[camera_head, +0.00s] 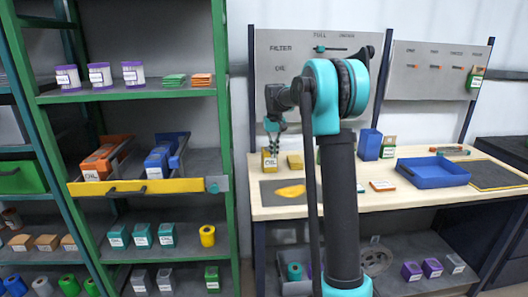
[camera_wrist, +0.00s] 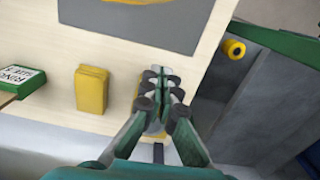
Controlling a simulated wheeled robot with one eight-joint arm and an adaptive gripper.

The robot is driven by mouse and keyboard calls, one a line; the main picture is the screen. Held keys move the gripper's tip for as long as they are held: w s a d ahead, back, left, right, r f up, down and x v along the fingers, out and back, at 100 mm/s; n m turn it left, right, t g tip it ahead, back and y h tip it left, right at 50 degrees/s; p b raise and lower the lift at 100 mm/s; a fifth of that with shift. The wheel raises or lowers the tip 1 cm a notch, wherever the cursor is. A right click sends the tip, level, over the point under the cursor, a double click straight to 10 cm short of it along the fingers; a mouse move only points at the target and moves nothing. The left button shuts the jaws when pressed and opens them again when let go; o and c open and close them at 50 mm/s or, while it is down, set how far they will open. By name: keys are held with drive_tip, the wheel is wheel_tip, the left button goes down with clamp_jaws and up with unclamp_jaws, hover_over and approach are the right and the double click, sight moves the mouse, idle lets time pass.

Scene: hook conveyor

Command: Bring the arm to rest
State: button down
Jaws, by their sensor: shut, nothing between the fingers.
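My arm stands in front of the workbench in the head view, bent at a teal joint, with its end out to the left. My gripper (camera_head: 273,146) points down at the bench's left end, over or in front of a labelled yellow box (camera_head: 269,161); I cannot tell whether they touch. In the wrist view my gripper (camera_wrist: 162,82) has its fingers together with nothing between them. A yellow object is partly hidden behind the fingers there.
The workbench (camera_head: 345,207) holds a yellow box (camera_head: 294,161), a dark mat with a yellow piece (camera_head: 290,191), a blue tray (camera_head: 433,171) and a blue box (camera_head: 369,144). A green shelf rack (camera_head: 226,130) stands close on the left, its yellow-fronted drawer (camera_head: 140,187) pulled out.

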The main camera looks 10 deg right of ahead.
drive_tip(key=s+d+f, duration=0.1)
drive_tip(key=s, duration=0.5)
drive_tip(key=s+d+f+t, duration=0.1)
drive_tip(key=s+f, duration=0.1)
drive_tip(key=s, duration=0.3)
drive_tip(key=s+d+f+t, duration=0.1)
drive_tip(key=s+f, duration=0.1)
drive_tip(key=s, duration=0.4)
drive_tip(key=shift+s+f, duration=0.15)
drive_tip(key=shift+s, duration=0.15)
drive_tip(key=s+f+t, duration=0.1)
drive_tip(key=s+f, duration=0.4)
drive_tip(key=s, duration=0.5)
drive_tip(key=s+d+f+t, duration=0.1)
drive_tip(key=s+f, duration=0.5)
drive_tip(key=s, duration=0.5)
drive_tip(key=shift+s+d+f+m, duration=0.2)
drive_tip(key=shift+s+d+m, duration=0.05)
drive_tip(key=shift+d+m, duration=0.05)
